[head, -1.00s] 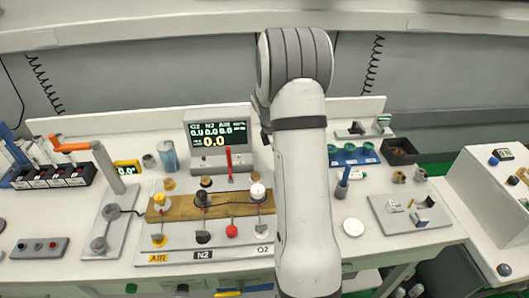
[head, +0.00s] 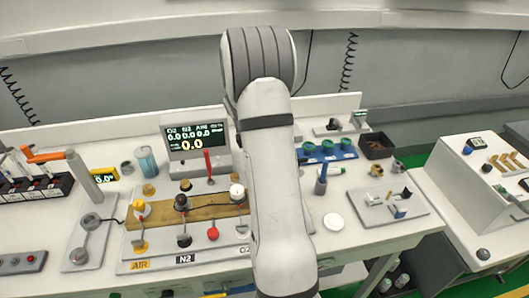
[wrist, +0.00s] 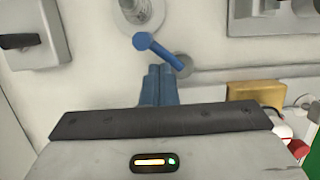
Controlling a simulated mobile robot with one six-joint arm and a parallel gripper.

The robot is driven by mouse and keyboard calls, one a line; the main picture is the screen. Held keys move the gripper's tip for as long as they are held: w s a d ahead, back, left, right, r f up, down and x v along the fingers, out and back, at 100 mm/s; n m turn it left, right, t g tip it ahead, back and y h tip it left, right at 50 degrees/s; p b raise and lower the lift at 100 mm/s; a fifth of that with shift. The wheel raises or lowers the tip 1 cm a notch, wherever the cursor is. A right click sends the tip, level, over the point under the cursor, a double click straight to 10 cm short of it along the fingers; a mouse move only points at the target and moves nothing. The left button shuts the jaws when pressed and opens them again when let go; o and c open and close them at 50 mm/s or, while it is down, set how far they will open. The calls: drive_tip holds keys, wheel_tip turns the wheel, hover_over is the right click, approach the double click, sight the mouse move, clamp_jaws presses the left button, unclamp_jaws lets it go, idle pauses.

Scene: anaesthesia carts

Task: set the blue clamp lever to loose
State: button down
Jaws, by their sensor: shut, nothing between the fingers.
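The blue clamp lever (wrist: 161,53) shows in the wrist view, just beyond my fingertips. It is a short blue bar slanting from a round knob at upper left to a grey round pivot (wrist: 183,65) at lower right. My gripper (wrist: 158,70) has its two blue fingers side by side, shut and empty. The fingertips are close below the lever; I cannot tell whether they touch it. In the head view my arm hides the gripper. A blue upright handle (head: 321,180) stands right of my arm there; I cannot tell whether it is the same lever.
In the wrist view, a black-knobbed plate (wrist: 35,52) is at left and a brass-coloured block (wrist: 255,93) at right. In the head view, a screen (head: 195,138), gas valves and an orange-handled post (head: 83,175) stand left of my arm. A white disc (head: 333,221) lies to the right.

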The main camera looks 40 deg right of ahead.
drive_tip(key=a, duration=0.1)
drive_tip(key=w+a, duration=0.1)
drive_tip(key=a, duration=0.2)
drive_tip(key=shift+w+r, duration=0.25)
drive_tip(key=shift+w, duration=0.15)
drive_tip(key=s+v, duration=0.1)
drive_tip(key=v, duration=0.8)
drive_tip(key=shift+w+r+b, duration=0.25)
drive_tip(key=shift+w+b, duration=0.15)
drive_tip(key=shift+w, duration=0.05)
drive_tip(key=s+a+r+m+t+y, duration=0.1)
drive_tip(key=s+a+r+m+t, duration=0.1)
drive_tip(key=s+a+m, duration=0.4)
drive_tip(key=s+a+r+m+t+y, duration=0.1)
drive_tip(key=s+a+m, duration=0.5)
drive_tip(key=s+a, duration=0.8)
drive_tip(key=s+r+t, duration=0.1)
drive_tip(key=s+r, duration=0.1)
drive_tip(key=s, duration=0.1)
drive_tip(key=shift+s+r+m+y, duration=0.25)
drive_tip(key=shift+s+m+y, duration=0.05)
drive_tip(key=shift+m, duration=0.1)
